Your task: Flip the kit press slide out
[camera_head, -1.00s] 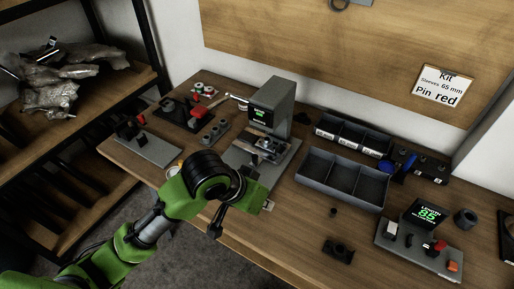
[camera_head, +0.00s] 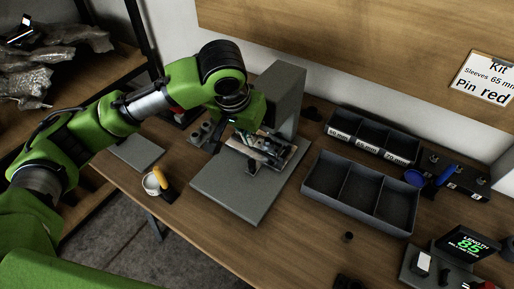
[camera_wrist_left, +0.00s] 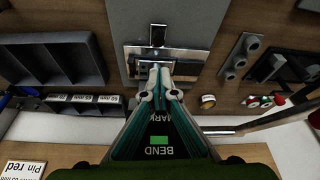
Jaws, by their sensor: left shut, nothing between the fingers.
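The kit press (camera_head: 283,95) is a grey column on a flat grey base plate (camera_head: 222,190) on the bench. Its metal slide (camera_head: 285,160) sits low at the front of the column, partly hidden by my left arm and gripper. In the left wrist view the slide shows as shiny metal bars (camera_wrist_left: 186,53) over the grey base. My left gripper (camera_wrist_left: 160,68) is shut and empty, its fingertips right at the slide's bars; I cannot tell if they touch. My right gripper is not in view.
A dark three-part tray (camera_head: 318,186) and labelled bins (camera_head: 341,133) stand right of the press. A white cup with a yellow-handled tool (camera_head: 152,184) stands near the bench's front edge. A length gauge (camera_head: 467,243) is at lower right.

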